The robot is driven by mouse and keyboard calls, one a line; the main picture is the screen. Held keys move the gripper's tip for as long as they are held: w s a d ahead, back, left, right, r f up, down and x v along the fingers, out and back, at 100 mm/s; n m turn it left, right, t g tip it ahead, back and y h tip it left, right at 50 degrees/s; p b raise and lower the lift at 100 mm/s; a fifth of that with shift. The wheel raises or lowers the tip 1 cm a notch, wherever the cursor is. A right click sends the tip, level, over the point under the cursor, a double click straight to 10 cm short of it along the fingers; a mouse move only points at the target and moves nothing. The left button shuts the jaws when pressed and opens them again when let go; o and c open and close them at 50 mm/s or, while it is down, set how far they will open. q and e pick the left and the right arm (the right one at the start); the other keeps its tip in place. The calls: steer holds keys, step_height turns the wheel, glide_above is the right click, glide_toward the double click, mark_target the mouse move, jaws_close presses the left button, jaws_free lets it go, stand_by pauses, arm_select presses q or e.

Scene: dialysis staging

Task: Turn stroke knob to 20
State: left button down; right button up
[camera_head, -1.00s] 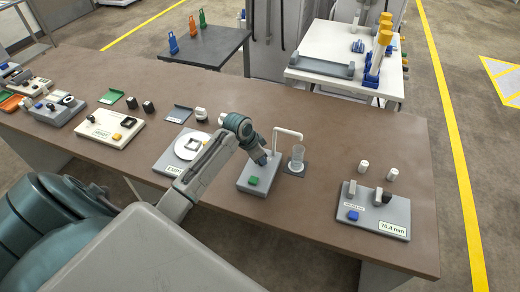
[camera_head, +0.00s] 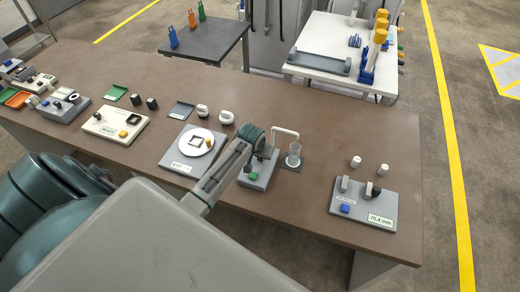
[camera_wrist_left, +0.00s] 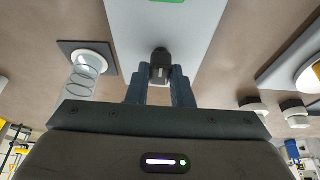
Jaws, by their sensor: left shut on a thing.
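The grey pump unit (camera_head: 262,180) with a green button (camera_head: 253,177) and a white bent tube (camera_head: 286,131) stands near the middle of the table. My left arm reaches over it, and its wrist hides the knob and most of the gripper in the head view. In the left wrist view, my left gripper (camera_wrist_left: 160,80) is shut on the dark stroke knob (camera_wrist_left: 160,57) on the unit's grey base. The knob's scale and any reading cannot be made out. My right gripper is in neither view.
A clear cylinder (camera_head: 294,154) stands on a dark pad right beside the pump unit. A white round plate (camera_head: 194,142) on a grey base is to the left. A grey gauge block reading 70.4 mm (camera_head: 365,205) is at the right. Bare table lies between.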

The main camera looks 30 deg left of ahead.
arm_select(q)
steer(key=shift+w+r, duration=0.1)
steer(key=shift+r, duration=0.05)
stand_by(0.3)
steer(key=c, duration=1.3)
jaws_free()
steer(key=shift+b+v, duration=1.4)
steer(key=shift+v, duration=4)
